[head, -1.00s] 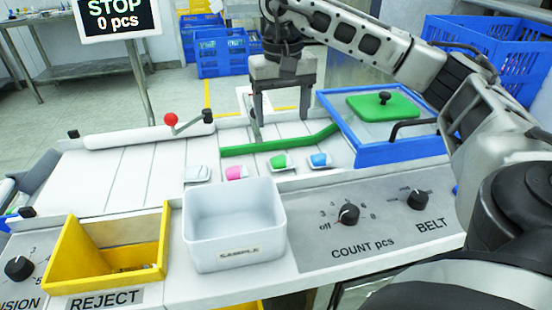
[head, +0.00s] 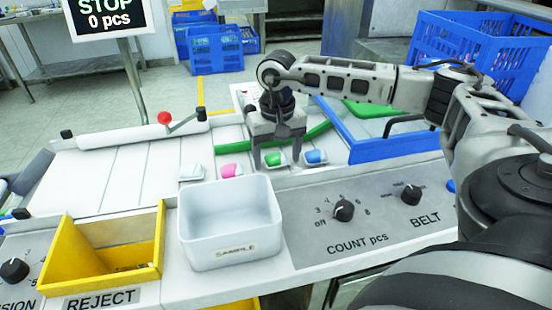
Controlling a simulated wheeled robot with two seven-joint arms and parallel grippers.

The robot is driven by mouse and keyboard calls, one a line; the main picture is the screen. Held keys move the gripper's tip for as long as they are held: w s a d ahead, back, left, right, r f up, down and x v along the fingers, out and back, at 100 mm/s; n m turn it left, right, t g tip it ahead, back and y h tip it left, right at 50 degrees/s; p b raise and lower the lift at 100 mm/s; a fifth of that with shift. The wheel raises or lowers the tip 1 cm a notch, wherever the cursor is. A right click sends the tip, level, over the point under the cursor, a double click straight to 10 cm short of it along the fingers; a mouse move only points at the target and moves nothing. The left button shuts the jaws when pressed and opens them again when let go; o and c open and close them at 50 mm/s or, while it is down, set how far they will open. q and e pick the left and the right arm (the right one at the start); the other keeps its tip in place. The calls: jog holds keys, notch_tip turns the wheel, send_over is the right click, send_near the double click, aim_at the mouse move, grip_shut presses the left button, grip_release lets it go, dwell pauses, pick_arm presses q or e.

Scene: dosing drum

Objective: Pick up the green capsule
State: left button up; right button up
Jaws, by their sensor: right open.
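The green capsule (head: 275,159) lies in a row on the white surface behind the control panel. It has a green part and a white part. My right gripper (head: 275,166) points down over it, open, with one finger to each side of the capsule in this view. I cannot tell whether the fingers touch it. A pink capsule (head: 232,171) lies to its left and a blue capsule (head: 316,157) to its right, close to the right finger. My left gripper is not in view.
A white sample bin (head: 232,250) stands in front of the row. A yellow reject bin (head: 150,245) is at the left. A white capsule (head: 191,172) lies at the row's left end. A green rail (head: 318,131) and a blue frame (head: 400,150) are behind and to the right.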

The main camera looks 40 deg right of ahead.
jog(key=c, duration=1)
jog(key=shift+c, duration=0.2)
jog(key=shift+r, duration=0.2)
